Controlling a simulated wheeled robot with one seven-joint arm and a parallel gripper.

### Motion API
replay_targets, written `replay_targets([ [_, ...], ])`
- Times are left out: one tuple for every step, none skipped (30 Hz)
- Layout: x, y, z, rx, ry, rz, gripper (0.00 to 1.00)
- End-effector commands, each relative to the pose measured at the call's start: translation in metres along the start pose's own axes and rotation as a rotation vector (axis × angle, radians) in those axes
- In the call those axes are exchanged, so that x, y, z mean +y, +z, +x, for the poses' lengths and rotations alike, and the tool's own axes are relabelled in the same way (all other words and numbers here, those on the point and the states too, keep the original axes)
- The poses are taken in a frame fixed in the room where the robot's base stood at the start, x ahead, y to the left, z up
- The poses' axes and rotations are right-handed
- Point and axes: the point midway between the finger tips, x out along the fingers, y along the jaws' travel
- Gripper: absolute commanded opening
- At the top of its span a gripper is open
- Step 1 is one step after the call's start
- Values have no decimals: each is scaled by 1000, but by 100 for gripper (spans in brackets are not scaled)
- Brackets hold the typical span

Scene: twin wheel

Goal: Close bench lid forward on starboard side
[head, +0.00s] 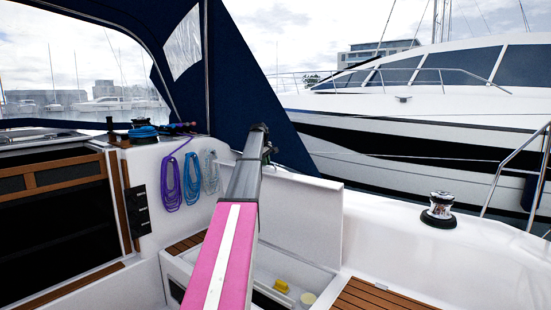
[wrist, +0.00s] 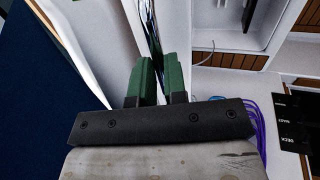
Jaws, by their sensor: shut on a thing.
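The bench lid (head: 302,218) is a white panel standing open and upright behind the open bench locker (head: 262,262) in the head view. My gripper (head: 267,150) is at the lid's upper left edge, partly hidden behind my own arm. In the wrist view its two green fingers (wrist: 162,78) are close together and shut on the lid's edge; the white lid (wrist: 176,35) runs away from them. The exact contact between the fingertips is hard to see. The open locker also shows at upper right in the wrist view (wrist: 235,28).
A yellow item (head: 281,286) and a pale round one (head: 308,298) lie in the locker. Coiled ropes (head: 170,185) hang on the wall to the left. A winch (head: 438,210) stands on the deck to the right. A dark blue canopy (head: 245,85) hangs behind my gripper.

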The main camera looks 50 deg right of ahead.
Motion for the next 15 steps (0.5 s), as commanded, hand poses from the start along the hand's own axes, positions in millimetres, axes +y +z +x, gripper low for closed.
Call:
replay_targets([
  [-34, 5, -3, 2, 37, -5, 0],
  [-47, 5, -4, 2, 58, -4, 0],
  [-64, 6, -4, 2, 89, -5, 0],
  [-76, 5, -4, 2, 112, -5, 0],
  [-89, 6, -4, 2, 134, -4, 0],
  [-105, 6, -3, 2, 164, -6, 0],
  [-118, 5, -2, 2, 186, -5, 0],
  [-130, 6, -1, 2, 208, -6, 0],
  [-145, 5, 1, 2, 238, -5, 0],
  [-156, 5, 2, 2, 259, -6, 0],
  [-167, 6, 4, 2, 279, -5, 0],
  [-181, 5, 7, 2, 306, -6, 0],
  [-190, 5, 9, 1, 324, -5, 0],
  [-200, 5, 12, 2, 342, -5, 0],
  [-212, 4, 14, 1, 366, -5, 0],
])
